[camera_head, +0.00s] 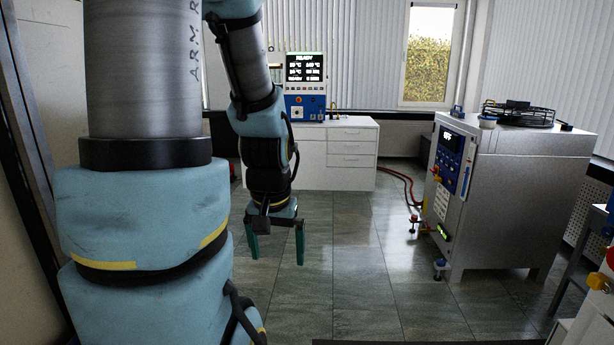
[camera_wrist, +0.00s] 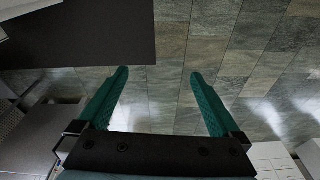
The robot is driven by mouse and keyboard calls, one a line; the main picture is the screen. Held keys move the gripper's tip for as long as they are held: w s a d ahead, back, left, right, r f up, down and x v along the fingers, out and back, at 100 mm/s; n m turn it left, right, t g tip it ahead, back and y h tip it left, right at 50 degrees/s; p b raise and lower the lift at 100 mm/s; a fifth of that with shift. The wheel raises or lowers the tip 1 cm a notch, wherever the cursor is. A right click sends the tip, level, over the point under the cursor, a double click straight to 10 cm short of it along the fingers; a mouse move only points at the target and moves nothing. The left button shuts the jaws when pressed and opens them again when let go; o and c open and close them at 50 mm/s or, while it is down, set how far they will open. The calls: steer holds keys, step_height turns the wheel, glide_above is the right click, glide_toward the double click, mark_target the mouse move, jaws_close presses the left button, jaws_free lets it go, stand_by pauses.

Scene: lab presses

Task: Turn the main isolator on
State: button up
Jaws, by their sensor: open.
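My gripper (camera_head: 276,250) hangs pointing down in the middle of the room, open and empty, over the tiled floor. In the wrist view its two green fingers are spread (camera_wrist: 159,76) with only floor between them. A grey cabinet (camera_head: 525,200) stands to the right, well apart from my gripper. Its left-facing front has a blue control panel (camera_head: 450,157) with a lit display. A small red and yellow knob (camera_head: 436,171) sits at the panel's near side; it may be the main isolator, but its position is too small to read.
A white drawer unit (camera_head: 330,160) at the back carries a blue machine (camera_head: 305,105) with a lit screen. Red hoses (camera_head: 400,180) run along the floor to the cabinet. Another red and yellow part (camera_head: 609,258) shows at the right edge. Floor between gripper and cabinet is clear.

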steer(key=shift+s+a+r+n, duration=0.15)
steer(key=shift+s+a+n, duration=0.1)
steer(key=shift+s, duration=0.15)
steer(key=shift+s+a+r+n, duration=0.15)
steer(key=shift+s+n, duration=0.1)
steer(key=shift+s, duration=0.1)
steer(key=shift+c, duration=0.3)
steer(key=w+d+f+m+t+b, duration=0.25)
steer(key=w+d+b, duration=0.2)
steer(key=w, duration=0.25)
steer(key=w+d+f+m+t+h+b, duration=0.1)
steer(key=w+d+m+t+h+b, duration=0.35)
steer(key=d, duration=1.15)
steer(key=m+g+h+b, duration=1)
steer(key=g+h, duration=0.2)
steer(key=h, duration=0.1)
glide_toward(610, 259)
steer(key=shift+t, duration=0.4)
steer(key=s+d, duration=0.1)
steer(key=d, duration=0.1)
steer(key=s+d, duration=0.1)
steer(key=d, duration=0.2)
steer(key=s+d+p, duration=0.1)
steer(key=d, duration=0.2)
steer(key=shift+d+r, duration=0.15)
steer(key=shift+r, duration=0.25)
steer(key=shift+w, duration=0.1)
